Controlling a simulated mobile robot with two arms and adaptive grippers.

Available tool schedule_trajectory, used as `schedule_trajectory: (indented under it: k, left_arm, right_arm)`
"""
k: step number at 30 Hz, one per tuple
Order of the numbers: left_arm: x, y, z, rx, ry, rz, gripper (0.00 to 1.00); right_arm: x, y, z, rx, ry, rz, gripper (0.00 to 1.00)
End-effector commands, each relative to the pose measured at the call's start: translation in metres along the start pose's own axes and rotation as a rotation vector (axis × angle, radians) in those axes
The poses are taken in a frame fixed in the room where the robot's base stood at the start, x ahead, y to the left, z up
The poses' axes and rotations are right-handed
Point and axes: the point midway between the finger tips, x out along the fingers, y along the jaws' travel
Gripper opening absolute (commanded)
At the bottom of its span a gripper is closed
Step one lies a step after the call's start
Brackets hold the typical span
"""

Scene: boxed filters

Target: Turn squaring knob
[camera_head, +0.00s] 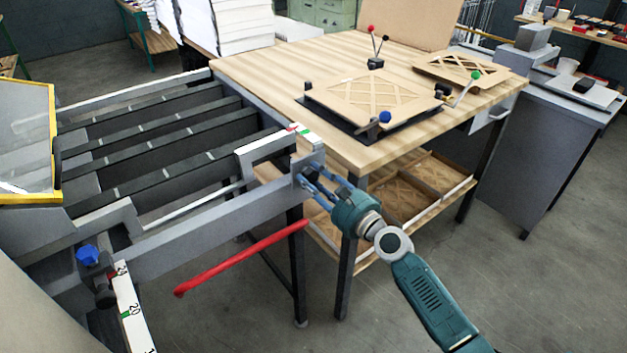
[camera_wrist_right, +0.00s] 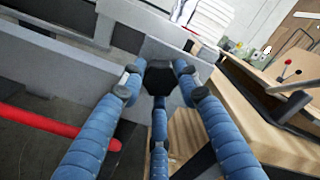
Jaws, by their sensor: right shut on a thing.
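My right gripper (camera_head: 308,184) reaches in from the lower right to a grey bracket (camera_head: 311,160) at the near right corner of the slatted machine (camera_head: 215,200). Its blue fingers are shut around a dark knob on that bracket. In the right wrist view the black knob (camera_wrist_right: 158,79) sits between the fingertips, partly hidden by them. A second knob, blue (camera_head: 88,254), stands at the machine's lower left next to a white scale (camera_head: 130,305) with a green mark. My left gripper is not in view.
A red bar (camera_head: 240,258) juts out below the machine's front rail, left of my right gripper. A wooden table (camera_head: 270,82) with cardboard pieces (camera_head: 375,103) stands close on the right. A yellow-framed panel (camera_head: 28,140) is at the left. The floor in front is clear.

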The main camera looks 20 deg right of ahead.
Motion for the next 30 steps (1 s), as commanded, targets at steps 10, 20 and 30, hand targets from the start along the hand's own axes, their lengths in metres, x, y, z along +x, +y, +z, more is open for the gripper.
schedule_trajectory:
  k: [10, 20, 30]
  left_arm:
    - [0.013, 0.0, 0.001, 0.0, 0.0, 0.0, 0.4]
    - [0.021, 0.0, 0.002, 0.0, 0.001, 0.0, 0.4]
    - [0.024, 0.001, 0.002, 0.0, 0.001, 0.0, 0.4]
  right_arm:
    - [-0.002, 0.0, -0.007, -0.322, 0.01, 0.002, 0.06]
    - [-0.002, -0.003, -0.007, -0.638, 0.011, 0.003, 0.06]
    - [-0.001, -0.007, -0.004, -0.962, 0.011, 0.001, 0.06]
